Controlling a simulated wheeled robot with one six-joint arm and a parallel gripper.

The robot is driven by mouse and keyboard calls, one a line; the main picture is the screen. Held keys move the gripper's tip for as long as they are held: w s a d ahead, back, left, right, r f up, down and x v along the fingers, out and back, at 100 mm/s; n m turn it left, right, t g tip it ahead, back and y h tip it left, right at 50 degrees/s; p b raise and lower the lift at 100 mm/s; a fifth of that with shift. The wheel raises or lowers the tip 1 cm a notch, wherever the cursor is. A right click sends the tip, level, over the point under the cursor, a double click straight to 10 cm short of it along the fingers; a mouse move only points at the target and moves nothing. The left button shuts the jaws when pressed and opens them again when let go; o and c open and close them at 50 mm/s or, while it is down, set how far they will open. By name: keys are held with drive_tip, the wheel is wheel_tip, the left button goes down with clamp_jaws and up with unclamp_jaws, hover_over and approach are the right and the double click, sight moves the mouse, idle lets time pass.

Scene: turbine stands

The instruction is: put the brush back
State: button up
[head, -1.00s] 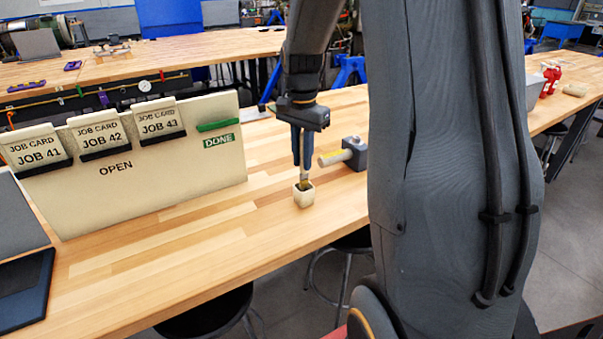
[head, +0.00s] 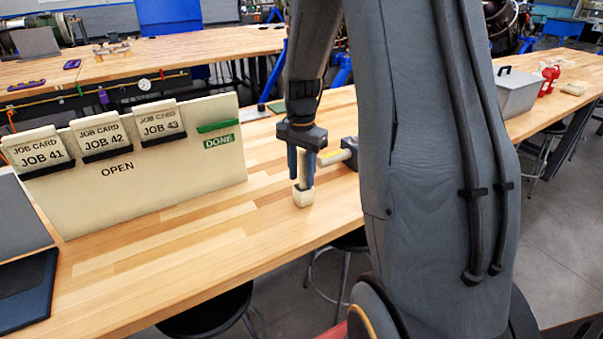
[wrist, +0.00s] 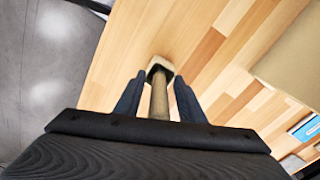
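The brush (head: 302,170) stands upright with its lower end in a small cream holder (head: 302,197) near the front edge of the wooden bench. Its bristles are hidden inside the holder. My gripper (head: 301,180) is over the holder, with one finger on each side of the brush handle. In the wrist view the tan handle (wrist: 158,98) rises between my two fingers, with a gap on both sides. My gripper is open and the holder (wrist: 160,66) shows beyond the fingertips.
A grey block with a yellow-marked cylinder (head: 335,156) lies just behind and right of my gripper. A job card board (head: 180,175) stands to the left. A grey bin (head: 517,95) and a red item (head: 549,78) are farther right.

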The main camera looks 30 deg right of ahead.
drive_tip(key=shift+r, duration=0.1)
wheel_tip(320, 180, up, 12)
drive_tip(key=b, duration=0.3)
drive_tip(key=shift+b, duration=0.3)
drive_tip(key=s+a+f+n+t, duration=0.1)
drive_tip(key=s+a+f+n, duration=1.1)
drive_tip(key=s+a+n, duration=0.1)
drive_tip(key=shift+s+a+f+t, duration=0.35)
drive_tip(key=shift+s+a, duration=0.4)
drive_tip(key=shift+s, duration=0.2)
